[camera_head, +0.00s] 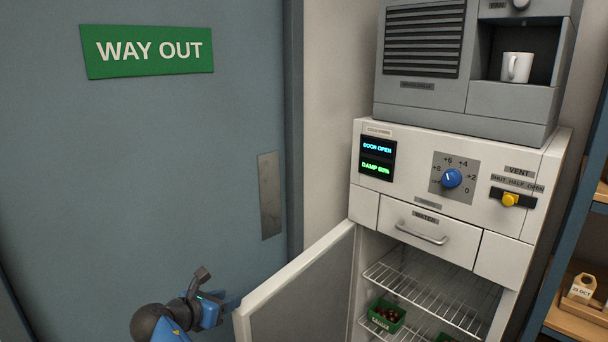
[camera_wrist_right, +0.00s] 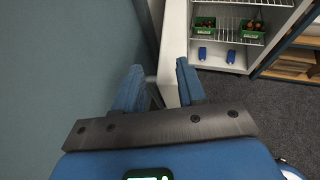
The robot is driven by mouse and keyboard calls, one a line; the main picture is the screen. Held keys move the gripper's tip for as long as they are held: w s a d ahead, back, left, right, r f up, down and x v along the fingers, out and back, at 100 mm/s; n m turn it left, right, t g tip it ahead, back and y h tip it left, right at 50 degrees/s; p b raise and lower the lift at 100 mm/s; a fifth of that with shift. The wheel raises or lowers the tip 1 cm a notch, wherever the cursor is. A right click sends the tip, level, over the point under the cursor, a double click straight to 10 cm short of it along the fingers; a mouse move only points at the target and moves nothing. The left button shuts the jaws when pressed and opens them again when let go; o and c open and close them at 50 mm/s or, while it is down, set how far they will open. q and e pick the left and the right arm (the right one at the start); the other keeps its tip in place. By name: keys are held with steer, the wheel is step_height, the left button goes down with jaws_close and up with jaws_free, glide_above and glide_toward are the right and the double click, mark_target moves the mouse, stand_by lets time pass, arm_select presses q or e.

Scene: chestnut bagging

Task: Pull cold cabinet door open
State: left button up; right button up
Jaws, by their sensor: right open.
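The cold cabinet (camera_head: 455,240) stands at the right in the head view, and its display reads DOOR OPEN. Its white door (camera_head: 300,295) is swung open to the left, showing wire shelves inside. My right gripper (camera_head: 236,302) is at the door's free edge, low in the head view. In the right wrist view the gripper's two blue fingers (camera_wrist_right: 160,88) are apart, with the edge of the door (camera_wrist_right: 174,70) between or just beyond them; contact cannot be told. My left gripper is not in view.
Green trays of chestnuts (camera_head: 386,314) sit on a wire shelf (camera_head: 440,295) inside the cabinet. A grey unit with a white mug (camera_head: 517,67) stands on top. A blue-grey WAY OUT door (camera_head: 150,170) is at the left. Wooden shelving (camera_head: 580,318) is at the right.

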steer(key=w+a+r+m+t+y, duration=0.2)
steer(key=a+r+m+t+y, duration=0.15)
steer(key=a+m+y, duration=0.4)
steer(key=s+d+f+m+t+y+b, duration=0.1)
steer(key=s+d+f+m+y, duration=0.4)
steer(key=d, duration=0.5)
steer(key=s+d+f+m+t+y+b, duration=0.1)
steer(key=s+d+f+m+t+y, duration=0.15)
steer(key=s+d+f+m, duration=0.55)
steer(key=s+d+f+m+h+b, duration=0.1)
steer(key=s+d+f+m+h, duration=0.1)
steer(key=s+d, duration=0.7)
steer(key=s+d+f+m+h+b, duration=0.1)
steer(key=s+d+f+m+h, duration=0.2)
steer(key=s+d, duration=0.6)
steer(key=s+d+f+m+h+b, duration=0.1)
steer(key=s+d+m+h, duration=0.3)
steer(key=s+d, duration=0.5)
steer(key=d+f+m, duration=0.1)
steer(key=d, duration=0.2)
steer(key=shift+f+g, duration=0.15)
steer(key=shift+g, duration=0.15)
